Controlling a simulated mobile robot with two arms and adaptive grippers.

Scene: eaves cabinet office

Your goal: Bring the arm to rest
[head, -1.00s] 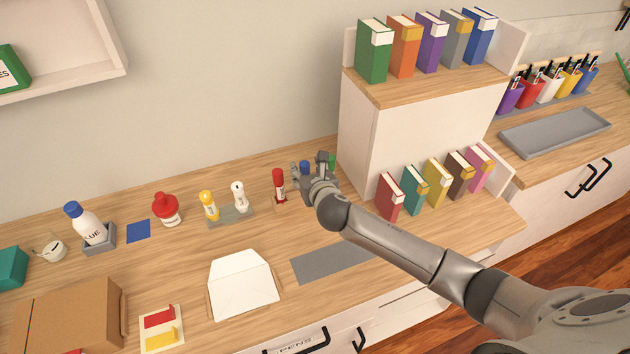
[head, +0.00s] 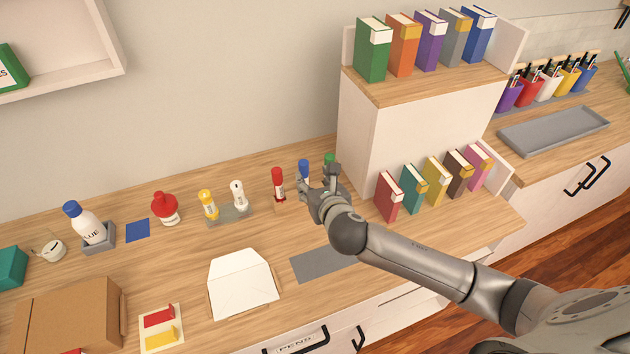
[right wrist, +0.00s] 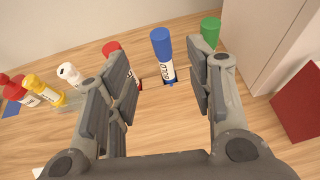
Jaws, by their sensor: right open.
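My right gripper (head: 319,183) is in the head view, above the counter near the white shelf unit. Its fingers are spread apart with nothing between them, as the right wrist view (right wrist: 163,95) also shows. A blue marker (right wrist: 163,55) stands upright beyond the fingertips, apart from them; its top shows in the head view (head: 304,168). A red marker (head: 278,185) stands to its left. A green marker (right wrist: 210,32) stands to its right, partly behind a finger. My left gripper is not in view.
The white shelf unit (head: 400,140) with books rises close on the right of the gripper. A white envelope (head: 243,284) and grey mat (head: 322,263) lie toward the front. Glue bottles, a cardboard box (head: 70,315) and cards fill the left. Bare counter lies between the envelope and markers.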

